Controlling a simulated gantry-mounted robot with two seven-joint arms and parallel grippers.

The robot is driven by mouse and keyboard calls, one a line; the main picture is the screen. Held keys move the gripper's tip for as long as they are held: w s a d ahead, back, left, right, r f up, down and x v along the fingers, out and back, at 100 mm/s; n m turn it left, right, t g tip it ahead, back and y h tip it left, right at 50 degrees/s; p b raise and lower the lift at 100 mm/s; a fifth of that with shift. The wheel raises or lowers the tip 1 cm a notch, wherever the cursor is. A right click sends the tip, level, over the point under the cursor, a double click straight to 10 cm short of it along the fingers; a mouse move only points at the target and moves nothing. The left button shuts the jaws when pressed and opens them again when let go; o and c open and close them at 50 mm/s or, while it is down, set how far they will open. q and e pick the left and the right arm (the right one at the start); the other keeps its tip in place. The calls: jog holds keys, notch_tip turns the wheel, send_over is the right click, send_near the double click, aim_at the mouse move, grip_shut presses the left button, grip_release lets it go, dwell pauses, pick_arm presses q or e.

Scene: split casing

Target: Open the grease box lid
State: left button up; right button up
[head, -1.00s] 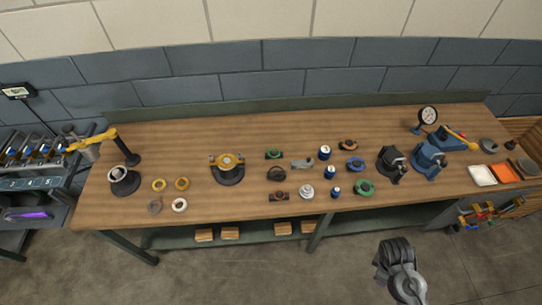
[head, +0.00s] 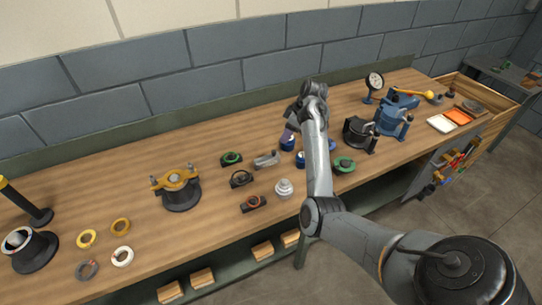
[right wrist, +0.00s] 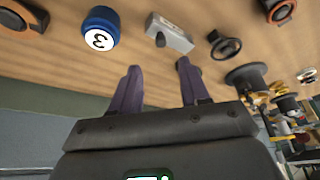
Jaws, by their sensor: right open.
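I cannot tell for sure which thing is the grease box. A small grey block with a dark round knob lies on the bench (head: 266,160), and it also shows in the right wrist view (right wrist: 172,34). My right gripper (head: 287,137) is over the bench, right of and behind the grey block in the head view. In the right wrist view its two purple fingers (right wrist: 158,67) are apart with nothing between them. The grey block lies beyond the fingertips, apart from them. My left gripper is not in view.
A blue can marked 3 (right wrist: 100,27) stands beside the grey block. Green, black and orange ringed parts and a silver stepped part (head: 284,189) lie around. A yellow-topped fixture (head: 177,188) is at the left. Black and blue housings (head: 391,119) and trays are at the right.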

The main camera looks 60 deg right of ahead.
aim_at(274, 151)
jog(key=x, duration=0.7)
jog(key=b+x, duration=0.1)
jog(key=x, duration=0.2)
jog(key=shift+w+a+f, duration=0.15)
jog(key=shift+w, duration=0.25)
grip_shut()
